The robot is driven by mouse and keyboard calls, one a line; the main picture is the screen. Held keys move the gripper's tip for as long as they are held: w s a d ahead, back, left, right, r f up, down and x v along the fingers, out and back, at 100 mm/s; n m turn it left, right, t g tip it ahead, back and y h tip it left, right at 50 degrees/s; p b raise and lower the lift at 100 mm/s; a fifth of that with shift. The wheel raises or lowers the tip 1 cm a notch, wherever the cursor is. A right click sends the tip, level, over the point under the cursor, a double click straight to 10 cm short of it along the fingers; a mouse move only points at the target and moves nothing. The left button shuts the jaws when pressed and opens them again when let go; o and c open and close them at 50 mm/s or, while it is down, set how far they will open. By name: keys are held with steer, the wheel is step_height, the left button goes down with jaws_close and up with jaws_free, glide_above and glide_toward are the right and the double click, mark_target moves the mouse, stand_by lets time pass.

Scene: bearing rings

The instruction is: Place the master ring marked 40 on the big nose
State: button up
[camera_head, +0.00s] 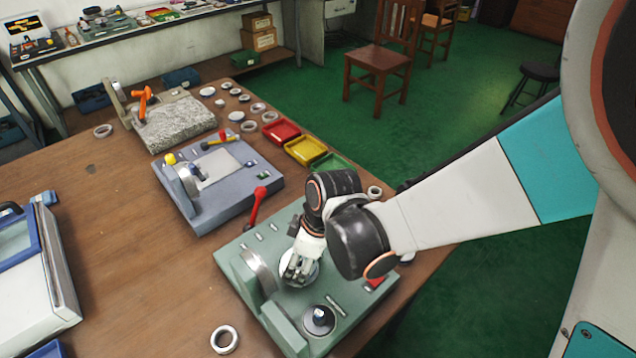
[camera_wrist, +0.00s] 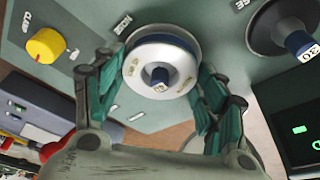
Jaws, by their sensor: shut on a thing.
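My gripper (camera_head: 298,268) is over the green fixture (camera_head: 235,262) in the head view. In the wrist view, its teal fingers (camera_wrist: 162,92) are shut on the sides of a pale metal ring (camera_wrist: 142,74). Small marks on the ring's face are too blurred to read. The dark blue tip of a nose (camera_wrist: 160,74) shows through the ring's bore, so the ring is around or directly over it; I cannot tell how deep it sits. A second nose (camera_wrist: 300,43) with a dark base and a marked blue tip stands bare beside it, also in the head view (camera_head: 318,317).
A yellow knob (camera_wrist: 46,44) and a dark display (camera_wrist: 296,128) flank the gripper. A loose ring (camera_head: 224,339) lies at the front of the table. A blue-grey fixture (camera_head: 215,205) with a red lever nearby (camera_head: 257,205), trays (camera_head: 304,150) and several rings stand farther back.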

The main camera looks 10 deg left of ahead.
steer(key=o, duration=1.7)
steer(key=shift+r, duration=0.1)
